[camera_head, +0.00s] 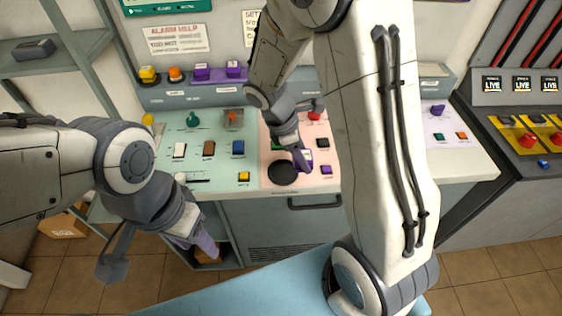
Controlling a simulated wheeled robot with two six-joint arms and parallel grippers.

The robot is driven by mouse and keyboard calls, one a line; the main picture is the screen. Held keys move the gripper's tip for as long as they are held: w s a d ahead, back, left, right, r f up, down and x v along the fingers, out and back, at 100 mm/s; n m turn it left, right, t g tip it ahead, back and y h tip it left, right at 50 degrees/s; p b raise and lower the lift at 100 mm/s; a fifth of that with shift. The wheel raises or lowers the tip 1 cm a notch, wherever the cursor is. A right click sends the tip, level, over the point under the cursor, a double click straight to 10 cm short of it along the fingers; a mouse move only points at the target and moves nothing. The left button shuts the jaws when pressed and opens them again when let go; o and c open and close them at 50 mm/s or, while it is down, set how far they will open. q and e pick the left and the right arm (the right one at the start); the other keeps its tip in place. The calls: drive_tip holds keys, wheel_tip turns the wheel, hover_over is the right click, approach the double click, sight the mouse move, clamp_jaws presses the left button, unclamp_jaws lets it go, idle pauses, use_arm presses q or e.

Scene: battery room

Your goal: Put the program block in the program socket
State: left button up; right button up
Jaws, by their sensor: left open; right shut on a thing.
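My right gripper (301,162) is low over the pink panel (269,148) of the bench, just behind a round black disc (283,172). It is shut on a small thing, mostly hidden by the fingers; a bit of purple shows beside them. I cannot tell for sure that this is the program block. I cannot pick out the program socket, because the panel labels are too small to read. My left gripper (196,238) is open and empty in front of the bench's front edge, at the left.
The green panel (209,131) carries white, brown, blue and yellow blocks. Yellow, orange and purple pieces stand on the back ledge. A purple piece (438,109) is on the white panel at right. My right arm hides much of the bench's middle. A console (517,125) stands at far right.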

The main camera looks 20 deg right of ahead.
drive_tip(key=w+a+f, duration=0.1)
drive_tip(key=w+a+f+p, duration=0.1)
drive_tip(key=w, duration=0.1)
drive_tip(key=w+a+f, duration=0.1)
drive_tip(key=w+f, duration=0.1)
drive_tip(key=shift+w, duration=0.25)
wheel_tip(320, 180, down, 3)
drive_tip(key=shift+a+f+p, duration=0.1)
drive_tip(key=shift+a+p, duration=0.05)
drive_tip(key=shift+p, duration=0.45)
drive_tip(key=shift+f, duration=0.3)
drive_tip(key=shift+f, duration=0.1)
